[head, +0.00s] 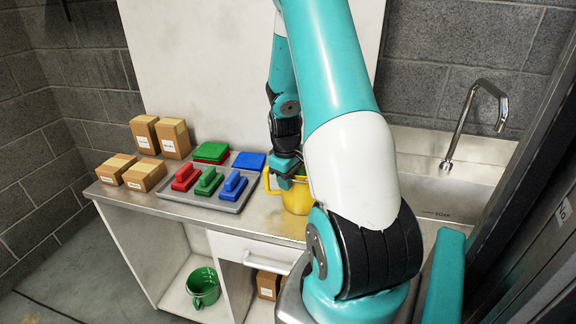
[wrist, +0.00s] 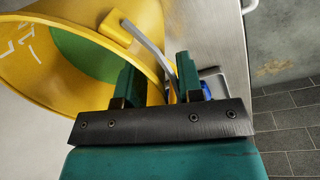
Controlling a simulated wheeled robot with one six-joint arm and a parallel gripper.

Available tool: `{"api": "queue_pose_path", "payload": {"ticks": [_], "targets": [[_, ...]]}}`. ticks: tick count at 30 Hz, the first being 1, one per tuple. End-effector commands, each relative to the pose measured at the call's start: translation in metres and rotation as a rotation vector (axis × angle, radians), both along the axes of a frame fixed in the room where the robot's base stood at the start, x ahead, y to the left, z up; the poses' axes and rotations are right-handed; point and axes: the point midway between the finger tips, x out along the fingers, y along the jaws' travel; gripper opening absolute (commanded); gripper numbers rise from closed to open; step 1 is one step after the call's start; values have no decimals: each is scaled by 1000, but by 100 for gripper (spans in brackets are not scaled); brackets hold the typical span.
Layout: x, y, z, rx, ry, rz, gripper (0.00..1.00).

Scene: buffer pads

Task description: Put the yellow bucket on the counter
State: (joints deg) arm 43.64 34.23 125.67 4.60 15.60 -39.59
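The yellow bucket (head: 296,200) stands on the metal counter (head: 262,222), just left of my arm, which hides its right side. Green shows inside it. In the wrist view the yellow bucket (wrist: 35,75) fills the upper left, its open mouth and green inside facing the camera. My gripper (head: 287,178) is down at the bucket's rim in the head view. In the wrist view my gripper (wrist: 158,82) has its two fingers apart, with the bucket's edge and a thin grey strip in the gap. Contact with either finger is not clear.
A grey tray (head: 222,205) with red, green and blue handled blocks lies left of the bucket. A sink (head: 450,195) with a tap is at right. A green bucket (head: 203,286) stands below the counter.

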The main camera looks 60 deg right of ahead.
Motion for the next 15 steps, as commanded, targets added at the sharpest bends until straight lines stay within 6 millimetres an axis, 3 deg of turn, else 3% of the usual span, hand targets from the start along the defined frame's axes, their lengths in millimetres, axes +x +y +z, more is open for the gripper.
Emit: {"api": "queue_pose_path", "payload": {"ticks": [9, 15], "targets": [[1, 7, 67, -5, -5, 2, 34], [1, 11, 100, -3, -4, 1, 34]]}}
